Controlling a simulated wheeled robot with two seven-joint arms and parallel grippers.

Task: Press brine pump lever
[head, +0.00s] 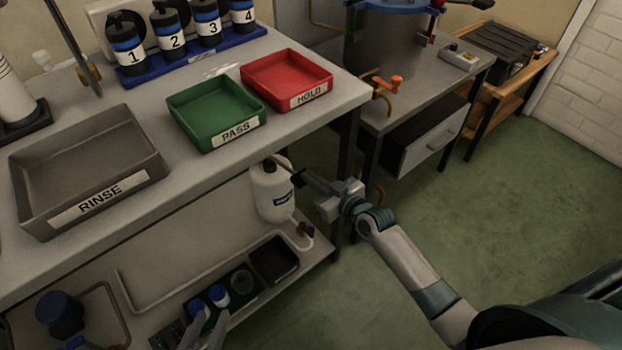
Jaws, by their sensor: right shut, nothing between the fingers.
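A white jug (268,193) with a dark label stands on the lower shelf, below the green tray. Its label is too small to read, and a pale spout or tube shows at its lower right. My right gripper (282,165) comes in from the right with its fingers shut and empty. Its dark fingers point left and overlap the jug's top in the picture. They hide part of the top, so I cannot make out a lever there or tell whether they touch it.
The bench edge and the green tray (206,118) are just above the jug, with a red tray (287,82) beside it. A dark bench leg (347,150) stands close by. A drawer (436,141) and an orange-handled valve (390,84) are further right. The green floor is open.

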